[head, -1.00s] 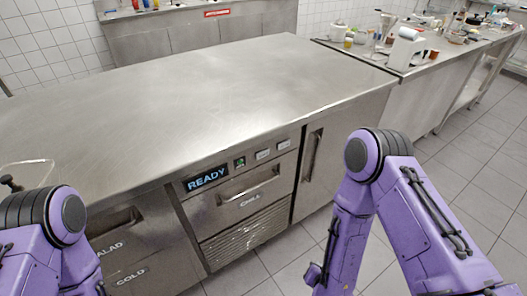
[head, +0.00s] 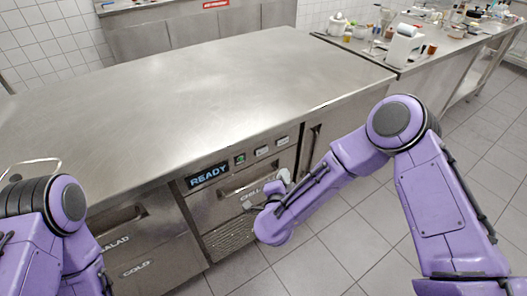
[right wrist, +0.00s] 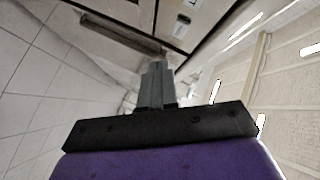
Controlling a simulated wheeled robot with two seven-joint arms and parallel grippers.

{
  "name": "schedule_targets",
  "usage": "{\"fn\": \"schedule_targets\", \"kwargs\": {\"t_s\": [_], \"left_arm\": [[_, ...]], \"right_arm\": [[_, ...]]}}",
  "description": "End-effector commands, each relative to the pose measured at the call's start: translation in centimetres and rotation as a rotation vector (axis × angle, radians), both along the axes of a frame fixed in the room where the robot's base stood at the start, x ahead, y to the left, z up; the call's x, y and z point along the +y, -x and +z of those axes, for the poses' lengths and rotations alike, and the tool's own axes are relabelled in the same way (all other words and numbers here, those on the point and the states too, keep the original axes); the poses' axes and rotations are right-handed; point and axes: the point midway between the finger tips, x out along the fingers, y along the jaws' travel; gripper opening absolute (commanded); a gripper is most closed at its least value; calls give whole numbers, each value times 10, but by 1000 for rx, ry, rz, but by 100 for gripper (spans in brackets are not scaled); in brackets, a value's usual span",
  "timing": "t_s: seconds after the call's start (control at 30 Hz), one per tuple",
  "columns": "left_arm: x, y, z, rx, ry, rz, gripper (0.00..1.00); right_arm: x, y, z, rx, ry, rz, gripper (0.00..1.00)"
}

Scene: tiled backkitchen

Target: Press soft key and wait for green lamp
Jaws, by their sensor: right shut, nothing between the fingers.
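The control panel on the steel counter's front has a display (head: 208,175) reading READY in pale blue letters. Right of it is a small dark square with a green mark (head: 240,159); I cannot tell whether it is the lamp or a key. Two pale keys (head: 262,151) sit further right; their labels are too small to read. My right gripper (head: 248,206) is low in front of the CHILL drawer, below the panel and apart from the keys. In the right wrist view its fingers (right wrist: 157,72) are shut and empty. My left gripper is out of view.
The CHILL drawer (head: 215,213) has a bar handle close to my right gripper, and a door handle (head: 308,148) stands to its right. The counter top (head: 190,95) is bare. Tiled floor (head: 345,240) is open on the right. A cluttered side counter (head: 440,50) stands behind.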

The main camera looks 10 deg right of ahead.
Motion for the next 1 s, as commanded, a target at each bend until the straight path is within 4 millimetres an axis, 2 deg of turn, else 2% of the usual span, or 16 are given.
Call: {"fn": "schedule_targets", "kwargs": {"t_s": [0.5, 0.7, 1.0], "left_arm": [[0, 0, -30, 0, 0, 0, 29], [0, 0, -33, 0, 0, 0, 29], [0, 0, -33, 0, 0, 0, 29]], "right_arm": [[23, -65, -3, -1, 0, -2, 0], [27, -77, -1, 1, 1, -1, 0], [28, -78, 0, 1, 1, 0, 0]]}}
